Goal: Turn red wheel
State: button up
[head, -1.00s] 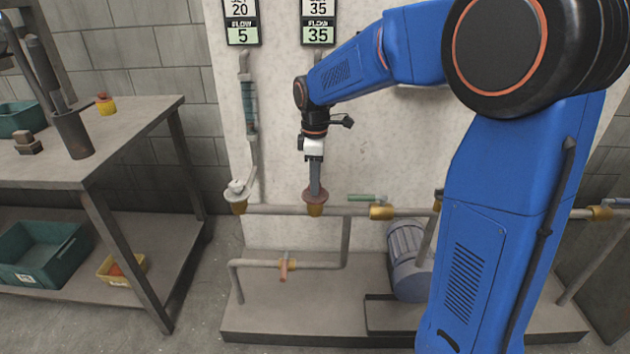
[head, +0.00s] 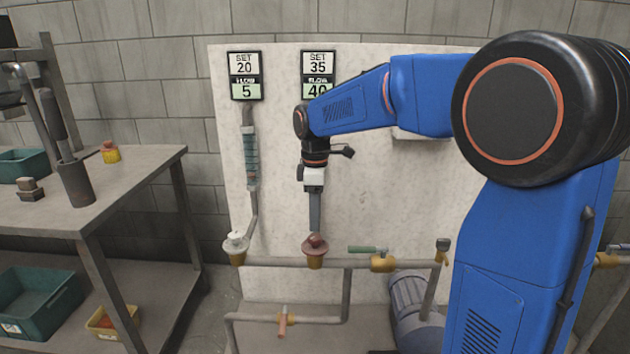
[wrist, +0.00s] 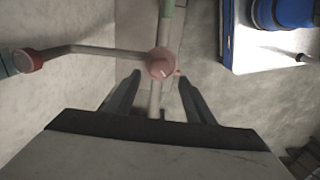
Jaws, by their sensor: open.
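The red wheel (head: 315,246) sits on a brass-coloured valve on the pipe, in front of the pale panel. In the wrist view it is the pinkish round piece (wrist: 161,63). My gripper (head: 314,229) points straight down over it, fingertips just above it in the head view. In the wrist view my gripper (wrist: 158,76) has its two fingers apart, with nothing held between them. The right display (head: 317,74), above the wheel, reads SET 35, FLOW 40, partly covered by my arm.
A white wheel (head: 236,242) stands to the left, under a display (head: 244,76) reading SET 20, FLOW 5. A green lever (head: 368,250) is close to the right on the same pipe. A lower pipe carries an orange handle (head: 283,321). A workbench (head: 120,160) is at left.

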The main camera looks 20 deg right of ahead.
aim_at(315, 237)
notch_tip(315, 237, up, 11)
jog(key=shift+r, duration=0.2)
dwell(0.4)
jog(key=s+d+f+m+t, duration=0.1)
jog(key=s+f+m, duration=0.3)
jog(key=s, duration=0.6)
jog(key=s+d+f+m+t, duration=0.2)
jog(key=s+d+f+m, duration=0.2)
jog(key=s, duration=0.7)
jog(key=s+d+f+m+t, duration=0.1)
jog(key=s+d+f+m, duration=0.2)
jog(key=s+f+m, duration=0.3)
jog(key=s, duration=0.4)
jog(key=shift+s+f+t, duration=0.35)
jog(key=shift+f+t, duration=0.05)
dwell(3.1)
